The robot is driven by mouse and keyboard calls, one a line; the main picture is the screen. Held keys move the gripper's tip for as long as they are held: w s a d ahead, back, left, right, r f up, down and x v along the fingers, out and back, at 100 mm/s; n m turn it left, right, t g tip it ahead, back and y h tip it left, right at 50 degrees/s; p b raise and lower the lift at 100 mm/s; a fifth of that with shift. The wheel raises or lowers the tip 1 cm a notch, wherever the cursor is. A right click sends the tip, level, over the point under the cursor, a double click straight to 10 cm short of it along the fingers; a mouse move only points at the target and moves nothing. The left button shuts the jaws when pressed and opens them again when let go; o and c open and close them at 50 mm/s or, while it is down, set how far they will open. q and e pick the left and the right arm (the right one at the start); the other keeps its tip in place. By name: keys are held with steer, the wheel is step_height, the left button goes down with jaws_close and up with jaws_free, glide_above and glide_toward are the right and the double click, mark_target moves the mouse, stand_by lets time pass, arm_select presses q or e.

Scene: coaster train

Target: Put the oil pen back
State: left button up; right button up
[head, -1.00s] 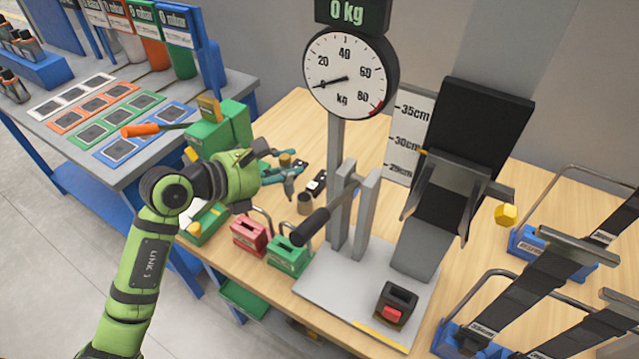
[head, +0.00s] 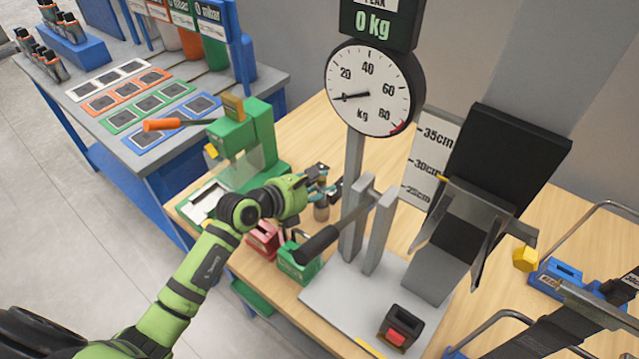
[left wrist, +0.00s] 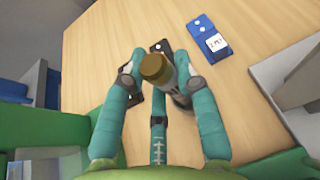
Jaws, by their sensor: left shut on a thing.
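My left gripper (head: 325,185) is over the wooden table, between the green press and the scale post. In the left wrist view its teal fingers (left wrist: 162,85) are closed around what looks like the oil pen (left wrist: 156,68). The pen has a brass-coloured cap and a greyish body that runs down between the fingers. A dark block with white dots (left wrist: 161,46) lies just beyond it, partly hidden. In the head view the gripper hides most of the pen. A small grey-brown cup (head: 322,211) stands just below the gripper. My right gripper is not in view.
The green press (head: 245,145) is close on the left. Red (head: 263,240) and green (head: 298,264) blocks stand in front, beside the black lever handle (head: 316,245). The scale post (head: 353,180) is close on the right. A blue tag (left wrist: 200,40) lies beyond; bare table surrounds it.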

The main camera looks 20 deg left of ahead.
arm_select(q)
steer(key=shift+f, duration=0.2)
steer(key=o, duration=1)
steer(key=shift+o, duration=0.2)
steer(key=shift+r, duration=0.1)
steer(key=shift+b+v, duration=1.25)
steer(key=shift+v, duration=4.8)
